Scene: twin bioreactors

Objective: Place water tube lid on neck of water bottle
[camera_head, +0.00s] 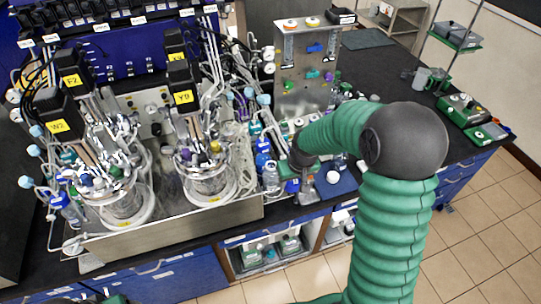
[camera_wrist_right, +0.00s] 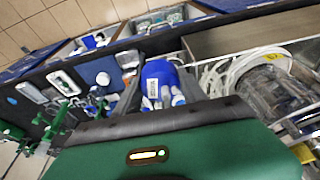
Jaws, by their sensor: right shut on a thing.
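My right gripper (camera_head: 301,186) points down at the bench's front edge, just right of the bioreactor tray. In the wrist view, a blue piece with a white label (camera_wrist_right: 158,75) shows between the dark fingers of the right gripper (camera_wrist_right: 158,92). It looks like the water tube lid, and the gripper is shut on it. A clear bottle (camera_head: 270,179) stands left of the gripper in the head view; I cannot tell if it is the water bottle. A small white round top (camera_head: 332,177) shows right of the gripper, also in the wrist view (camera_wrist_right: 103,79). My left gripper is out of view.
Twin bioreactors with glass vessels (camera_head: 207,183) and tubing stand in a metal tray (camera_head: 170,232) at left. A metal panel with coloured knobs (camera_head: 306,80) stands behind the gripper. Green-based devices (camera_head: 470,115) sit at far right.

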